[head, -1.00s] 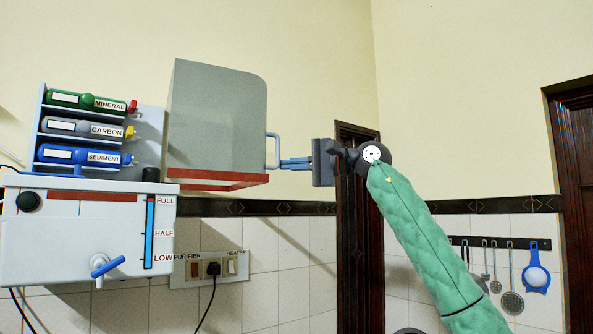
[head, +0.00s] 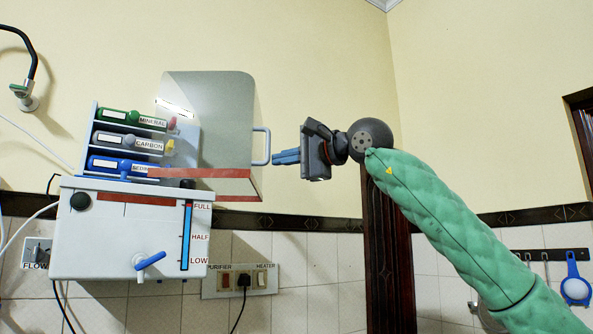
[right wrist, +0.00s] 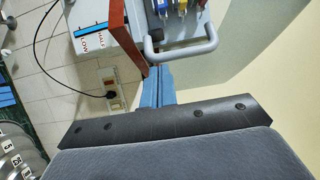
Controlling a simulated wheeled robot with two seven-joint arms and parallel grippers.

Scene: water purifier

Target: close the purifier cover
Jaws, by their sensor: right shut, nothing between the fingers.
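The purifier (head: 125,240) is a white box on the wall with filter cartridges (head: 125,142) labelled mineral, carbon and sediment on top. Its grey cover (head: 212,115), with a red lower edge, stands swung open at the right and overlaps the right ends of the cartridges. The cover's loop handle (head: 261,146) is on its right side; it also shows in the right wrist view (right wrist: 182,50). My right gripper (head: 275,157) is shut and empty, its blue fingertips close to the handle at its lower right. Whether they touch is unclear. My left gripper is not in view.
A socket panel (head: 240,280) with a black plug is on the tiled wall below. A tap (head: 22,92) is at the upper left. A dark wooden post (head: 388,265) and hanging utensils (head: 572,278) are at the right.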

